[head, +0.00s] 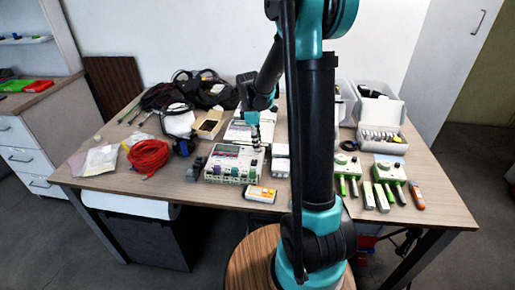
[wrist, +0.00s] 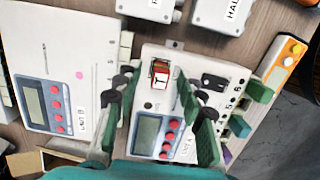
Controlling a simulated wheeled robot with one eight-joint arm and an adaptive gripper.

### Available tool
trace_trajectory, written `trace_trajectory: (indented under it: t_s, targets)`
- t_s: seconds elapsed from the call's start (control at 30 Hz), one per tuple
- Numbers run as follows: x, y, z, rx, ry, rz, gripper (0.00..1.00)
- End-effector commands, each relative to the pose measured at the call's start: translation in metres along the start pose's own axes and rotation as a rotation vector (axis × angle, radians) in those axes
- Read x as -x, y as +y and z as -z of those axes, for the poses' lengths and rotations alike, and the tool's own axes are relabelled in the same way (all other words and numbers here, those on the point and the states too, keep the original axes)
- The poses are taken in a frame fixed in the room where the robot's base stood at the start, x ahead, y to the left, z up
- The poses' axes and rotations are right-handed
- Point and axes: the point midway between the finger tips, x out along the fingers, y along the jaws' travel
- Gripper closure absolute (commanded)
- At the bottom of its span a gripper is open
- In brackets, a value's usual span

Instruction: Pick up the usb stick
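In the wrist view a small red and white piece (wrist: 160,73) with a dark mark sits on a white meter box (wrist: 182,62). It may be the usb stick, but I cannot tell for sure. A small black piece with two light spots (wrist: 213,82) lies to its right on the same box. My gripper (wrist: 163,97) is open and empty over this box, with one finger on each side of the red and white piece. In the head view my gripper (head: 254,143) points down above the boxes at the middle of the table; the small piece is not clear there.
A second meter box (wrist: 60,75) stands close on the left, with grey boxes (wrist: 222,14) beyond. An orange and white handheld device (wrist: 284,66) lies at right. The table (head: 440,207) also holds red cable (head: 148,157), black bags and an open white case (head: 382,122).

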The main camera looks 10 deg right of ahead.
Motion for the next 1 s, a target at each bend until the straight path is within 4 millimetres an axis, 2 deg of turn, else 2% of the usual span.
trace_trajectory:
  t_s: [0.1, 0.33, 0.67, 1.0]
  targets:
    - [-0.0086, 0.0000, -0.0002, 0.000, 0.000, 0.000, 0.60]
    - [-0.0100, -0.0002, -0.0002, 0.000, 0.000, 0.000, 0.60]
    - [-0.0097, -0.0002, -0.0002, 0.000, 0.000, 0.000, 1.00]
    - [-0.0080, -0.0001, -0.0004, 0.000, 0.000, 0.000, 1.00]
